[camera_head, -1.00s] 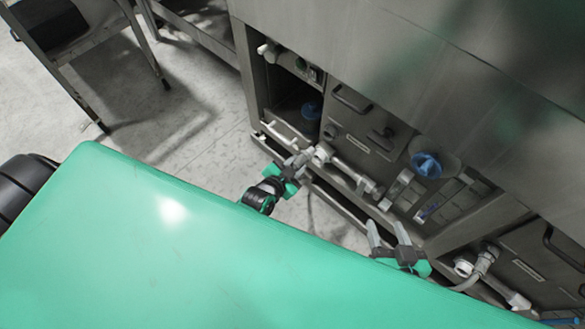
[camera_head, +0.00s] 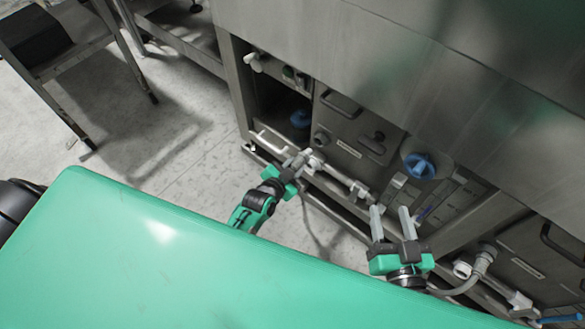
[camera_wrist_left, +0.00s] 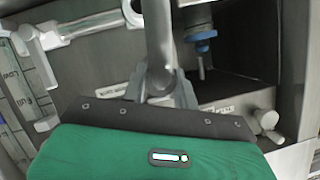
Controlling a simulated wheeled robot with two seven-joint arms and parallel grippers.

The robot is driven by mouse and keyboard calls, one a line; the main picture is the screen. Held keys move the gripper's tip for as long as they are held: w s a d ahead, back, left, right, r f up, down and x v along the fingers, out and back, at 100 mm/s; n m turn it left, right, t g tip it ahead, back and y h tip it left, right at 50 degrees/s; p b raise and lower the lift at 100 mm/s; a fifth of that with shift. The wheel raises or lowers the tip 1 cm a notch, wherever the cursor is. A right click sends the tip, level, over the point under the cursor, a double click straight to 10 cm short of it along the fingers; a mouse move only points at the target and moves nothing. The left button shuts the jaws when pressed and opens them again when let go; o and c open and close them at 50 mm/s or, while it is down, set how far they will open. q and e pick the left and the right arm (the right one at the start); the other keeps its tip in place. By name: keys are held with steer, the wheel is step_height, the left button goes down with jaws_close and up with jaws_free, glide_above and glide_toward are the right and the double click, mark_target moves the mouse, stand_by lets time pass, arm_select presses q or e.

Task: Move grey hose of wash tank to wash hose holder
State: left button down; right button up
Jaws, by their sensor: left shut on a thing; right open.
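My left gripper (camera_head: 298,160) is low in front of the steel machine's open bay. In the left wrist view its fingers (camera_wrist_left: 160,88) are closed around a grey hose (camera_wrist_left: 158,35), which rises between them to a white fitting (camera_wrist_left: 133,12) at the top edge. In the head view the hose is mostly hidden by the gripper, beside a white pipe fitting (camera_head: 316,162). My right gripper (camera_head: 392,218) is open and empty, fingers pointing toward the machine's lower front. I cannot tell which part is the wash hose holder.
A white horizontal pipe (camera_head: 340,178) runs along the machine's low front. A blue knob (camera_head: 419,166) sits above it. Another grey hose (camera_head: 466,286) with a white fitting is at lower right. My green body cover fills the lower left.

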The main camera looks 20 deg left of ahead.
mark_target(303, 158)
arm_select(q)
steer(key=shift+w+d+b, duration=0.25)
steer(key=shift+w+b, duration=0.1)
steer(key=shift+w, duration=0.25)
steer(key=shift+w+d, duration=0.15)
steer(key=shift+w, duration=0.25)
steer(key=shift+w+d+b, duration=0.1)
steer(key=shift+w+b, duration=0.2)
steer(key=shift+b, duration=0.15)
steer(key=shift+w+d, duration=0.1)
steer(key=shift+w, duration=0.15)
steer(key=shift+r, duration=0.15)
steer(key=shift+p, duration=0.3)
arm_select(e)
step_height(303, 158, up, 10)
steer(key=w+d+t, duration=0.2)
steer(key=t, duration=0.3)
steer(key=shift+d+f, duration=0.2)
steer(key=shift+f, duration=0.05)
arm_select(q)
steer(key=shift+w, duration=0.1)
arm_select(e)
steer(key=shift+w+f, duration=0.1)
arm_select(q)
steer(key=shift+w+d, duration=0.35)
steer(key=shift+w, duration=0.5)
steer(key=shift+w+d, duration=0.1)
steer(key=shift+w, duration=0.2)
